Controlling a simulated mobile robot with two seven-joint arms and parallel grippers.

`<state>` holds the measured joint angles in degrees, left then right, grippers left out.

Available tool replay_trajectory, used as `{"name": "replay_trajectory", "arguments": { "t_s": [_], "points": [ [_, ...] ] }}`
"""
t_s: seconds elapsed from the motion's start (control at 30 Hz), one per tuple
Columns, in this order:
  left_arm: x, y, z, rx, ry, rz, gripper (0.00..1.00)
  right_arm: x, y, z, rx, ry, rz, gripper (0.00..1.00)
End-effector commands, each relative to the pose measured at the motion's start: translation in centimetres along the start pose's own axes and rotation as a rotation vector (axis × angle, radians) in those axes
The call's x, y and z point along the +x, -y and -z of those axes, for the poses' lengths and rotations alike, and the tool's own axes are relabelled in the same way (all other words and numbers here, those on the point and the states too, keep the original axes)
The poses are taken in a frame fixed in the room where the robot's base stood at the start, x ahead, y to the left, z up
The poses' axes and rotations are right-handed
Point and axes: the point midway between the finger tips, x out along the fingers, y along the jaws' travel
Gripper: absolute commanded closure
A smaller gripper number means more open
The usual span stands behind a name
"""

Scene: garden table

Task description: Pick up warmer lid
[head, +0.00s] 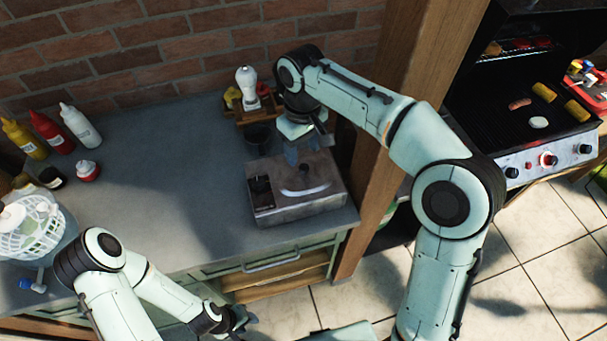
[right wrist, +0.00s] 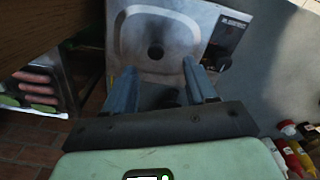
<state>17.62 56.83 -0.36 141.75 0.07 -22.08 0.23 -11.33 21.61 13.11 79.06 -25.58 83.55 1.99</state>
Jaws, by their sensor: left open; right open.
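The warmer (head: 262,217) is a grey metal box near the counter's right end. Its lid (head: 322,170) is on top, with a pale curved shape across it; the right wrist view shows the lid (right wrist: 180,28) as a metal panel with a dark round spot in its middle. My right gripper (head: 304,152) is above the back part of the lid, open and empty, fingers pointing down. In the right wrist view its two blue fingers (right wrist: 161,85) are apart, with the lid beyond them. My left gripper (head: 240,318) is low in front of the counter, open and away from the warmer.
A wooden caddy (head: 262,110) with a white shaker stands behind the warmer, beside a dark cup (head: 258,135). A wooden post (head: 366,190) rises close on the right. Sauce bottles (head: 48,130) stand at the left; the middle counter (head: 160,170) is clear.

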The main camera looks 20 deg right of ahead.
Motion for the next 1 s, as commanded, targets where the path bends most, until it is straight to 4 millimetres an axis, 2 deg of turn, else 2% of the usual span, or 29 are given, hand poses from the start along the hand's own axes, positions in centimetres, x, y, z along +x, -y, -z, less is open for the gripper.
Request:
{"name": "replay_trajectory", "arguments": {
  "t_s": [0.03, 0.1, 0.27, 0.6, 0.87, 0.9, 0.97, 1.0],
  "points": [
    [0.3, 0.2, -0.2, -0.001, 0.003, 0.001, 0.57, 0.9, 0.0, -0.1, 0.001, 0.003, 0.001, 0.44],
    [0.5, 0.3, -0.3, -0.002, 0.004, 0.002, 0.57, 1.6, 0.0, 0.0, 0.001, 0.002, 0.001, 0.44],
    [0.6, 0.3, -0.4, -0.002, 0.004, 0.002, 0.57, 2.4, -0.1, 0.1, 0.001, -0.001, 0.0, 0.44],
    [1.3, 0.8, -0.9, -0.004, 0.011, 0.004, 0.57, 6.9, -0.6, 0.2, -0.001, -0.001, 0.0, 0.44],
    [1.3, 0.8, -0.9, -0.004, 0.011, 0.004, 0.57, 7.1, -0.6, 0.2, 0.0, -0.003, 0.0, 0.44],
    [1.3, 0.8, -0.9, -0.004, 0.011, 0.004, 0.57, 7.1, -0.6, 0.2, 0.0, -0.003, 0.0, 0.47],
    [1.3, 0.8, -0.9, -0.004, 0.011, 0.004, 0.57, 7.1, -0.6, 0.2, 0.0, -0.003, 0.0, 0.67],
    [1.3, 0.8, -0.9, -0.004, 0.011, 0.004, 0.57, 7.1, -0.6, 0.2, 0.0, -0.003, 0.0, 0.8]
  ]
}}
